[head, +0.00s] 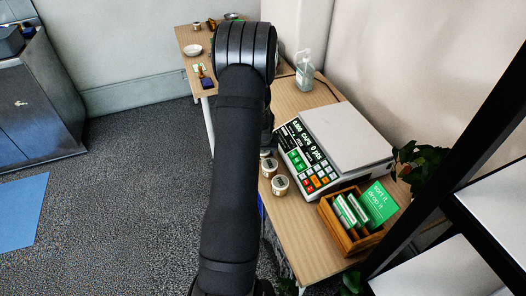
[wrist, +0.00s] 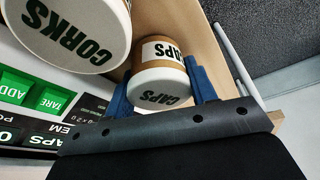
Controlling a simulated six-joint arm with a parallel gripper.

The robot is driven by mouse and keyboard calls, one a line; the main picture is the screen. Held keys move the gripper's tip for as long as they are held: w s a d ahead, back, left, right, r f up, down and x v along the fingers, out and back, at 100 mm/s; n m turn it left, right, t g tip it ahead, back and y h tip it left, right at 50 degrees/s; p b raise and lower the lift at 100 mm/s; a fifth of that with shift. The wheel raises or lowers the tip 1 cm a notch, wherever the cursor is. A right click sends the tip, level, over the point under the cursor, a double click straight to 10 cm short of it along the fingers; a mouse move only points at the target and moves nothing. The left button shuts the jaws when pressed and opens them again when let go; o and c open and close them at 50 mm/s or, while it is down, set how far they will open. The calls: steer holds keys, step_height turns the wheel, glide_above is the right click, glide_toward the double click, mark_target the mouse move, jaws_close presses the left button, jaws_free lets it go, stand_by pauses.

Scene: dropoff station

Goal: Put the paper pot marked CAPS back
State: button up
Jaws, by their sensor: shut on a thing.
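The paper pot marked CAPS (wrist: 160,72) is brown and white, with CAPS on its end and side, in the middle of the wrist view. My gripper (wrist: 158,82) has one blue finger on each side of it and is shut on it. Whether the pot touches the table I cannot tell. A larger-looking pot marked CORKS (wrist: 75,30) is just left of it in the wrist view. In the head view my arm hides the gripper. A small pot (head: 280,185) and another beside it (head: 268,167) stand left of the scale, their labels too small to read.
The scale (head: 340,138), its display showing CAPS, fills much of the wooden table (head: 305,240). A wooden card box (head: 352,222) stands in front, a green sign (head: 378,202) beside it. A pump bottle (head: 304,72) and another table (head: 190,38) are behind. A plant (head: 412,165) is at right.

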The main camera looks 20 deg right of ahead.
steer(key=o, duration=1)
steer(key=shift+f, duration=0.1)
steer(key=shift+o, duration=0.2)
steer(key=v, duration=1.2)
steer(key=x, duration=1.2)
steer(key=shift+r, duration=0.2)
